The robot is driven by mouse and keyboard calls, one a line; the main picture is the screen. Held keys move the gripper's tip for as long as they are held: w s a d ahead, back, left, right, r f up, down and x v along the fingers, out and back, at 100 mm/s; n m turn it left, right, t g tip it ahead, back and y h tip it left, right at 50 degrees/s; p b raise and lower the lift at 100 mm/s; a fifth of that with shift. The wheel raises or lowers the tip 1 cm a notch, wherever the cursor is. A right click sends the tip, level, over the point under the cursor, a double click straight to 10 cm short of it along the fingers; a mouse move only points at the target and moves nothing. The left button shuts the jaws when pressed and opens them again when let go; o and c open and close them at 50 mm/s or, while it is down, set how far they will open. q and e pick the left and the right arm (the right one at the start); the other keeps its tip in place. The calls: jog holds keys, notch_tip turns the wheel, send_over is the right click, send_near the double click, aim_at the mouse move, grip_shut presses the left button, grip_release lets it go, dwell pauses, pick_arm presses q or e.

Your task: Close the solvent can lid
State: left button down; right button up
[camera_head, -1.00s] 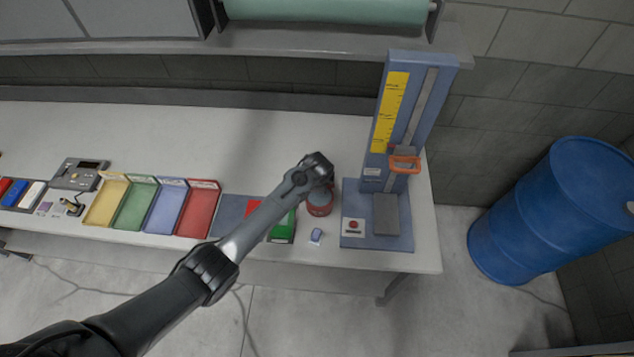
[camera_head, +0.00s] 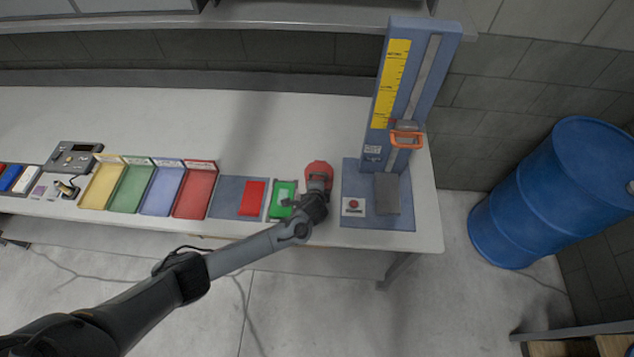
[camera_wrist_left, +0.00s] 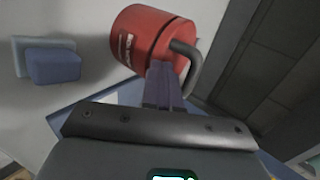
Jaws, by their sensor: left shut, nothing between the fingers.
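The solvent can (camera_head: 318,170) is red and stands on the bench just left of the blue press base. Its red top shows in the head view, partly covered by my left gripper (camera_head: 318,188). In the left wrist view the can (camera_wrist_left: 142,38) shows a printed side, a thin dark seam and a dark curved handle (camera_wrist_left: 190,65). The lid looks down on the can, but I cannot tell if it is fully seated. My left gripper is shut and empty, its fingers (camera_wrist_left: 163,85) at the can's edge near the handle, seemingly touching. My right gripper is not in view.
A small blue block (camera_wrist_left: 53,65) sits close by. The bench behind is clear.

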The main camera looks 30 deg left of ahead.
pick_arm(q)
jog(key=shift+d+f, duration=0.15)
jog(key=shift+f, duration=0.2)
jog(key=shift+s, duration=0.1)
dwell(0.3)
